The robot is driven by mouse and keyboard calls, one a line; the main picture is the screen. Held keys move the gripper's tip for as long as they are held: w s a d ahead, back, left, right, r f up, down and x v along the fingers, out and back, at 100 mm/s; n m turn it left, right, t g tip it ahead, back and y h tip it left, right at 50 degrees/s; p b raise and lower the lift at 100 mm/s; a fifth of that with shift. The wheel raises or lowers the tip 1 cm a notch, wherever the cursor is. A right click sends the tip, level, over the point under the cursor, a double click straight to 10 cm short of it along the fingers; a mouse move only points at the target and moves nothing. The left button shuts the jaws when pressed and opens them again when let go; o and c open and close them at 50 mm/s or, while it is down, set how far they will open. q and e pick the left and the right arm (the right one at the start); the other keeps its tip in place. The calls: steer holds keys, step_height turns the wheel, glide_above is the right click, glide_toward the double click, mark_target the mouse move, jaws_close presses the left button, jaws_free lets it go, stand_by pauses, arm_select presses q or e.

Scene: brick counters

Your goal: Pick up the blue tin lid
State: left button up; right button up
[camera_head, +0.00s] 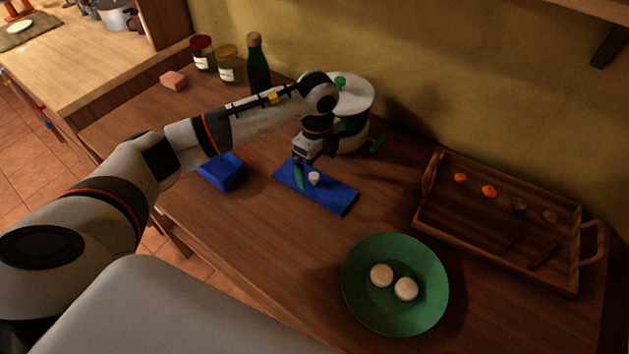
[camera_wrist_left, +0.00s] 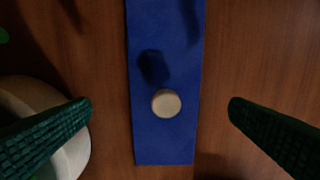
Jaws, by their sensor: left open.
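The blue tin lid (camera_head: 337,198) is a flat blue rectangle with a pale round knob (camera_head: 315,178), lying on the wooden counter. In the left wrist view the lid (camera_wrist_left: 164,60) runs down the middle, its knob (camera_wrist_left: 166,103) below centre. My left gripper (camera_head: 338,160) is open and empty above the lid. In the left wrist view its green fingers (camera_wrist_left: 160,113) stand apart on either side of the lid, not touching it. An open blue tin (camera_head: 222,172) sits left of the lid. My right gripper is not in view.
A white pot (camera_head: 354,98) stands close behind the lid; its rim (camera_wrist_left: 75,155) lies by one finger. A green bowl (camera_head: 360,305) with two pale round items is in front. A wooden tray (camera_head: 470,248) is at right. Jars (camera_head: 228,66) and a bottle (camera_head: 257,68) stand behind.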

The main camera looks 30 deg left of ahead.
mark_target(314, 175)
arm_select(q)
steer(key=f, duration=0.1)
steer(key=f+p, duration=0.1)
steer(key=f, duration=0.1)
steer(key=shift+s+a+f, duration=0.2)
steer(key=shift+s+f, duration=0.1)
steer(key=shift+f, duration=0.6)
steer(key=c, duration=1.1)
